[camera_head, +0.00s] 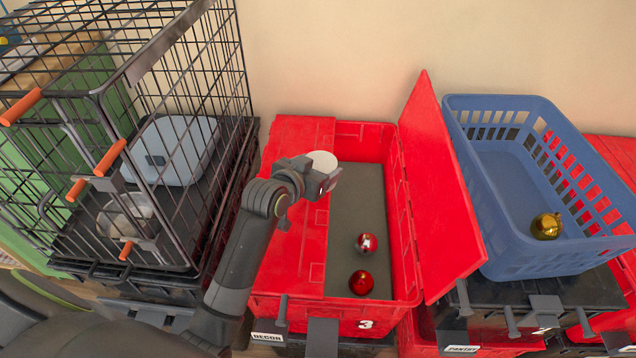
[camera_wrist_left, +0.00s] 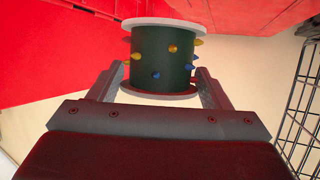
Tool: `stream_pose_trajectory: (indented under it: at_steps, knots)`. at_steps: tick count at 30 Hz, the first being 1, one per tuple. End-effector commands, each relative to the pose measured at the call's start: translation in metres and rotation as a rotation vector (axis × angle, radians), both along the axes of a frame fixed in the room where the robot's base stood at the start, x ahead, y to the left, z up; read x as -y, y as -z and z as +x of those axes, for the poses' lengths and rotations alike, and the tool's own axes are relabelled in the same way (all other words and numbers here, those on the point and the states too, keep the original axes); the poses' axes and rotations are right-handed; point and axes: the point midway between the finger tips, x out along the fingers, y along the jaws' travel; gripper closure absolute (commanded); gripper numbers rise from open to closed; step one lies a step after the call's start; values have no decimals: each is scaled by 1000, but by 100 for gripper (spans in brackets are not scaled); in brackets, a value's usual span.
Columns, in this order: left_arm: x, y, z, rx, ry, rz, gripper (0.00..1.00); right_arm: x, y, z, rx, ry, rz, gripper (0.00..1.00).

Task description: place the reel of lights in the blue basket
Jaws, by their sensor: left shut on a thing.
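The reel of lights (camera_wrist_left: 163,60) is a dark green spool with white end discs and small yellow and blue bulbs. My left gripper (camera_wrist_left: 163,88) is shut on it, with a finger on each side. In the head view the reel's pale end disc (camera_head: 322,161) shows at the tip of my left gripper (camera_head: 325,178), above the red tote's closed left flap. The blue basket (camera_head: 500,212) stands at the right with a gold ornament (camera_head: 547,226) inside. My right gripper is not in view.
The red tote (camera_head: 402,200) is half open and holds a silver-red ornament (camera_head: 366,243) and a red ornament (camera_head: 361,282). Its raised right flap (camera_head: 437,200) stands between it and the basket. A wire crate (camera_head: 225,80) is at the left.

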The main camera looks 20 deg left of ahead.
Motion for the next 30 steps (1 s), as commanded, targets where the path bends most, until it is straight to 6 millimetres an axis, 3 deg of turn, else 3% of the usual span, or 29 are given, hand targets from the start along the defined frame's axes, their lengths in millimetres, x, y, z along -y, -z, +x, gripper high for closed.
stream_pose_trajectory:
  at_steps: [12,26,27,30]
  knots:
    - [0,40,0,0,0,0,55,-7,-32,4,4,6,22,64]
    - [0,46,0,0,0,0,55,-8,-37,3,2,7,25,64]
    - [0,46,0,-1,0,0,25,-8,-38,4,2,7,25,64]
    - [0,46,0,-1,0,0,11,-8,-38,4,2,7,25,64]
